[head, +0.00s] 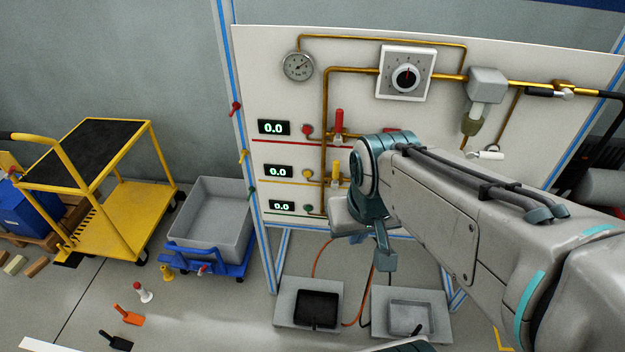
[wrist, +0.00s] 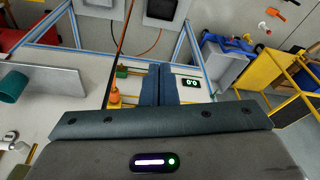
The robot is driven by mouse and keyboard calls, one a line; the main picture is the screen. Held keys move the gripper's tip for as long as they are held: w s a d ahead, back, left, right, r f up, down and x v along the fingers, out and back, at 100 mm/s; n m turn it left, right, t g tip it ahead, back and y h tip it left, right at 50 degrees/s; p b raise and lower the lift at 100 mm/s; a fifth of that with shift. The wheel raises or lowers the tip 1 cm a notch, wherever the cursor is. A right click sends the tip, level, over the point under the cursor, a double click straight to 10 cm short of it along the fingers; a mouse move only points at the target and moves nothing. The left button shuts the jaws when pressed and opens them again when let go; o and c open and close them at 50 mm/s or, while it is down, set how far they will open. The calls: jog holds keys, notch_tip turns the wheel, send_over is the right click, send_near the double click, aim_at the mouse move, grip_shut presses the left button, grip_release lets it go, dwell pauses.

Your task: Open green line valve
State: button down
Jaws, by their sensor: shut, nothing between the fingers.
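The panel (head: 280,100) carries red, yellow and green lines. The green line's display (head: 282,207) reads 0.0, with a green fitting (head: 309,202) beside it. The display also shows in the wrist view (wrist: 190,84). A small green part (wrist: 122,72), apparently the green line's valve, shows left of my fingers in the wrist view. My gripper (wrist: 157,85) is shut and empty, its fingers close in front of the panel between that part and the display. In the head view my arm and hand cover the green valve's place. I cannot tell whether the fingers touch anything.
The red valve (head: 339,122) and yellow valve (head: 336,172) stand above on the panel. A pressure gauge (head: 298,66) and a dial (head: 405,77) are higher up. Trays (head: 308,306) sit below. A grey bin (head: 213,218) and yellow cart (head: 130,214) stand left.

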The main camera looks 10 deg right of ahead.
jog(key=w+f+n+g+h+b, duration=0.1)
jog(key=w+f+n+h+b, duration=0.1)
jog(key=w+f+h+b, duration=0.55)
jog(key=w+f+n+g+h+b, duration=0.15)
jog(key=w+f+b, duration=0.25)
jog(key=f+b, duration=0.8)
jog(key=w+a+f+n+t+h+b, duration=0.4)
jog(key=w+a+t, duration=0.5)
jog(key=a, duration=0.3)
notch_tip(320, 180, down, 3)
jog(key=shift+w+r+t+h+b, duration=0.15)
jog(key=shift+w+t+h+b, duration=0.2)
jog(key=shift+t+h, duration=0.4)
jog(key=s+d+b+x, duration=0.1)
jog(key=s+b+x, duration=0.1)
jog(key=x, duration=1)
jog(key=shift+w+d+b, duration=0.2)
jog(key=shift+d+b, duration=0.4)
jog(key=shift+b, duration=0.2)
